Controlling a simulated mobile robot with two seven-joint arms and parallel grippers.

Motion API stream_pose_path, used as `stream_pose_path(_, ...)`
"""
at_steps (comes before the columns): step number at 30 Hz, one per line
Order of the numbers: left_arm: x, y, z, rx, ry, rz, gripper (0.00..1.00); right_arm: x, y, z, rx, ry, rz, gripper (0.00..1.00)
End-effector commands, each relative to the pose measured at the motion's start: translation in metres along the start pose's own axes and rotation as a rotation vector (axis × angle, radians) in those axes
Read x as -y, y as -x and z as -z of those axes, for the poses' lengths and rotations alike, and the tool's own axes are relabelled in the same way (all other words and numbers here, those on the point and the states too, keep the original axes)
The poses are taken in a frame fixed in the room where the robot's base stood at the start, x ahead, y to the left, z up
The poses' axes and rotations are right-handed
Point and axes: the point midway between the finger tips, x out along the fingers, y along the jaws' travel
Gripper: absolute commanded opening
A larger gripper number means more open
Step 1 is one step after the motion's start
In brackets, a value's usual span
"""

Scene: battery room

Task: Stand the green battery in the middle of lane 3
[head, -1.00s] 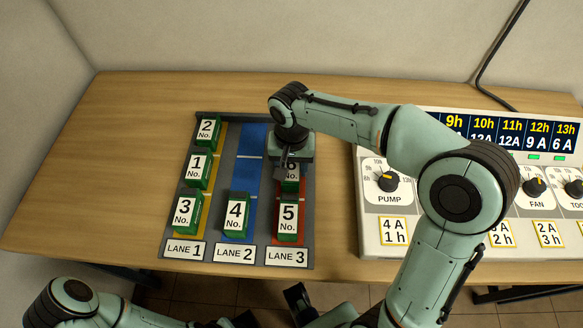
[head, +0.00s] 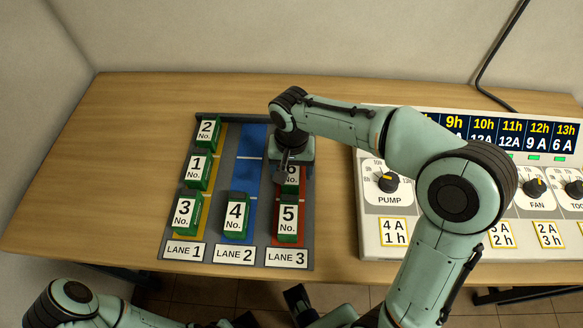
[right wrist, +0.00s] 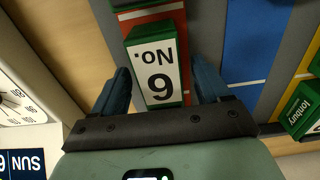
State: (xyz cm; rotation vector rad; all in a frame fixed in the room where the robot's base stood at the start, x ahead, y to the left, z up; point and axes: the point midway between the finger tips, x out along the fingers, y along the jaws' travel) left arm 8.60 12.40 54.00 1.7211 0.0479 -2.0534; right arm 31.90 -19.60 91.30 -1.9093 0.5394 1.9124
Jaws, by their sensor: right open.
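A green battery with a white No. 6 label (head: 292,177) stands in the middle of red lane 3 (head: 307,185), partly hidden by my right gripper. My right gripper (head: 287,170) is just above it. In the right wrist view the gripper (right wrist: 162,78) is open, with one finger on each side of the No. 6 battery (right wrist: 157,68). Gaps show between the fingers and the battery. The green No. 5 battery (head: 288,222) stands at the front of lane 3. My left gripper cannot be made out.
Green batteries No. 2 (head: 207,132), No. 1 (head: 197,170) and No. 3 (head: 186,212) stand in yellow lane 1. No. 4 (head: 236,215) stands at the front of blue lane 2, whose middle is free. A control panel (head: 373,225) with knobs is to the right.

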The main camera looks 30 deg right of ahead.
Motion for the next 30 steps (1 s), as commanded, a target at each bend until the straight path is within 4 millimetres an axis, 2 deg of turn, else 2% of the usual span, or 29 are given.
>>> stream_pose_path(12, -0.006, 0.015, 0.001, -0.005, -0.002, -0.001, 0.43, 0.001, 0.085, 0.001, -0.005, 0.000, 0.005, 0.76)
stream_pose_path(15, -0.007, 0.018, 0.001, -0.006, -0.002, -0.002, 0.43, 0.001, 0.101, 0.001, -0.004, 0.000, 0.005, 0.76)
stream_pose_path(21, -0.008, 0.021, 0.001, -0.007, -0.002, -0.002, 0.43, 0.000, 0.117, 0.000, -0.002, 0.001, 0.002, 0.76)
stream_pose_path(30, -0.008, 0.021, 0.001, -0.007, -0.002, -0.002, 0.43, 0.000, 0.119, 0.000, -0.001, 0.001, 0.002, 0.76)
